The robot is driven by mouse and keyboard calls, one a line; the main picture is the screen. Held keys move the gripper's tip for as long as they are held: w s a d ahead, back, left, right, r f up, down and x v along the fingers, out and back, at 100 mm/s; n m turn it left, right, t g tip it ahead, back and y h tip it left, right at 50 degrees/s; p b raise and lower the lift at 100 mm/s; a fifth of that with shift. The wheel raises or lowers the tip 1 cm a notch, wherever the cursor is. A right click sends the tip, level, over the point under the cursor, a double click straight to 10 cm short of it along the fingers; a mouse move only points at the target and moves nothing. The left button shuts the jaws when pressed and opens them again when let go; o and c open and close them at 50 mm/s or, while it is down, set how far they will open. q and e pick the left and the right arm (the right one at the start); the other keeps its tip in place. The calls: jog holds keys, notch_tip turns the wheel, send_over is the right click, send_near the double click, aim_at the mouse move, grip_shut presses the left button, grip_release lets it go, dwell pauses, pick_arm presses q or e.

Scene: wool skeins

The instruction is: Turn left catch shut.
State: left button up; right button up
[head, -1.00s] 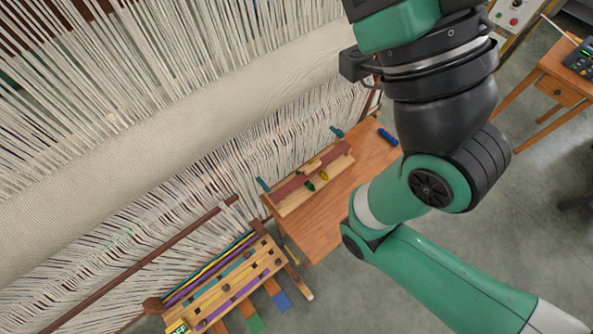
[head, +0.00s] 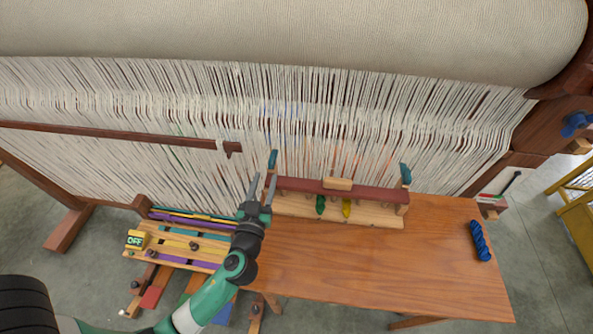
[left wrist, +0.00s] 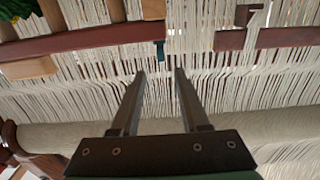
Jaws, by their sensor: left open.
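The left catch (head: 272,159) is a small teal lever at the left end of a wooden rack (head: 330,210) with a dark red bar (head: 310,188). It points up past the bar in the head view. In the left wrist view the teal catch (left wrist: 160,50) shows beyond the fingertips, near the end of the red bar. My left gripper (head: 264,177) is open and empty, its fingertips just short of the catch in the picture; contact cannot be told. The right catch (head: 405,173) is a similar teal lever at the other end. My right gripper is out of view.
A blue skein (head: 480,240) lies at the right. Loom threads (head: 380,130) stand close behind.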

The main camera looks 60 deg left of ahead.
aim_at(273, 151)
pick_arm(q)
jog(key=shift+w+a+f, duration=0.1)
jog(key=shift+a+f, duration=0.1)
jog(key=shift+a, duration=0.1)
jog(key=x, duration=1.1)
jog(key=shift+w+a+p, duration=0.1)
jog(key=shift+p, duration=0.25)
grip_shut()
